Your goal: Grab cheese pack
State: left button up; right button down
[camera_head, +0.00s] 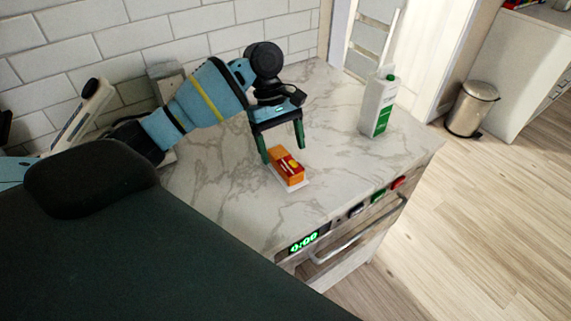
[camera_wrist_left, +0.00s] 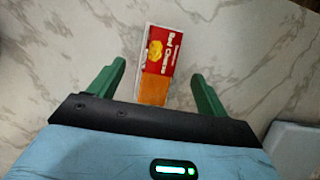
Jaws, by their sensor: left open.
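The cheese pack (camera_head: 288,168) is a small orange, red and white box lying on the marble counter. My left gripper (camera_head: 284,155) is open just above it, with its two green fingers pointing down at the far side of the pack. In the left wrist view the pack (camera_wrist_left: 159,62) lies ahead of and between the fingers of my left gripper (camera_wrist_left: 158,76), with its near orange end reaching between them. I cannot tell whether the fingers touch it. My right gripper is not in view.
A white and green carton (camera_head: 378,104) stands upright on the marble counter (camera_head: 225,195), right of the pack. An oven front with a green clock display (camera_head: 303,242) and a handle is below the counter's front edge. A tiled wall (camera_head: 120,35) bounds the back. Counter around the pack is clear.

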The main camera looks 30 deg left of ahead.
aim_at(285, 159)
pick_arm(q)
jog(key=x, duration=0.3)
jog(key=shift+w+a+f, duration=0.1)
jog(key=shift+w+a, duration=0.05)
jog(key=shift+a, duration=0.1)
jog(key=shift+d+f, duration=0.25)
jog(key=shift+f, duration=0.25)
jog(key=shift+c, duration=0.3)
jog(key=c, duration=1.2)
jog(key=shift+c, duration=0.2)
jog(key=shift+r, duration=0.15)
